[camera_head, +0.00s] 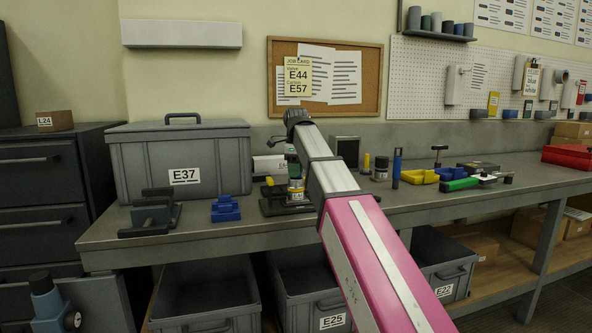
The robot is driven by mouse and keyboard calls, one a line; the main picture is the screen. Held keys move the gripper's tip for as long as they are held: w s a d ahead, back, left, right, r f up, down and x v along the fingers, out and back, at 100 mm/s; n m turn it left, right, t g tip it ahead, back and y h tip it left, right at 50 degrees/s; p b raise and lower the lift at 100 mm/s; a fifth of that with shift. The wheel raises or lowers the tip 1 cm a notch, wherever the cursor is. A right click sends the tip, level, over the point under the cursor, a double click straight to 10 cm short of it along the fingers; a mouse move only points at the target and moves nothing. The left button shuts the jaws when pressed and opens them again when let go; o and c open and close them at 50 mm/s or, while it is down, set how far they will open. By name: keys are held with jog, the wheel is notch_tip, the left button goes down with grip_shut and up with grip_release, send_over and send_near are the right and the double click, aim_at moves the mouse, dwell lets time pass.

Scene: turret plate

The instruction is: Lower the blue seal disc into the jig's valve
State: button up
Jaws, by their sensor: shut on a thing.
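My gripper (293,158) hangs below the dark wrist joint at the far end of my pink and silver arm, above the back of the bench. The arm hides much of it. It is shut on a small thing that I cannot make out. Just below it stands a small labelled cylinder (296,190) with yellow and silver bands, on a dark jig base (272,207). I take this to be the jig's valve. I cannot clearly see the blue seal disc, nor tell whether the gripper touches the valve.
A grey lidded box marked E37 (150,158), a dark clamp (150,215) and a blue block (225,209) stand left of the jig. Grey bins sit below.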

jog(key=shift+f, duration=0.25)
dwell(0.3)
jog(key=o, duration=1)
